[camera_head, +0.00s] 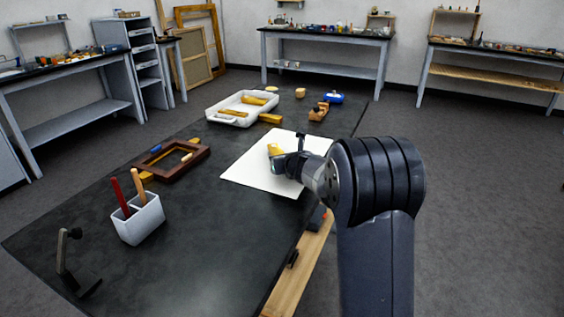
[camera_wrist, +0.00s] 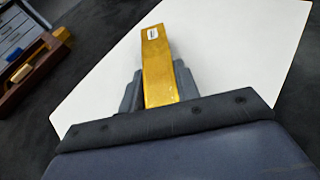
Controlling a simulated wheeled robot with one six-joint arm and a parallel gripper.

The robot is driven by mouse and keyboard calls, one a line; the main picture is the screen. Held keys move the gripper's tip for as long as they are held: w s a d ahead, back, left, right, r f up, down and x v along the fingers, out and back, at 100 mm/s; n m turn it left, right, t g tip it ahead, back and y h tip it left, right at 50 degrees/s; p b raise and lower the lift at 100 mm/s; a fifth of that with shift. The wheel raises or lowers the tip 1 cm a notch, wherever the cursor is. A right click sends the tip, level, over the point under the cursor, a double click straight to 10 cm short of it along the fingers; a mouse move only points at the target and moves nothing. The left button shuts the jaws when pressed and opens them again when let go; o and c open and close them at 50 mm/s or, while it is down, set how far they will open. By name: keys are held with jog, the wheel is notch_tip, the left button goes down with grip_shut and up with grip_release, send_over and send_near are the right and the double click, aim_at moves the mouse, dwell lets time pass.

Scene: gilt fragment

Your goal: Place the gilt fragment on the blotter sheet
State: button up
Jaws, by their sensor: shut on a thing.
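The gilt fragment (camera_wrist: 157,75) is a gold bar with a small white label near its far end. My gripper (camera_wrist: 158,92) is shut on it, with one dark finger on each side. In the head view my gripper (camera_head: 281,163) is over the blotter sheet (camera_head: 252,178), and a small part of the gilt fragment (camera_head: 274,150) shows at its tip. The blotter sheet, a white sheet on the dark table, also fills much of the wrist view (camera_wrist: 225,50). I cannot tell whether the fragment touches the sheet.
A white tray (camera_head: 213,113) with gold pieces stands behind the sheet, with another gold piece (camera_head: 270,118) beside it. A brown wooden frame (camera_head: 162,173) lies to the left. A white holder with tools (camera_head: 138,222) stands nearer.

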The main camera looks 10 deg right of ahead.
jog(key=o, duration=1)
jog(key=shift+c, duration=0.2)
jog(key=shift+r, duration=0.15)
jog(key=shift+s+d, duration=0.1)
jog(key=shift+s, duration=0.25)
jog(key=v, duration=1.1)
jog(key=shift+s+r, duration=0.1)
jog(key=shift+r, duration=0.05)
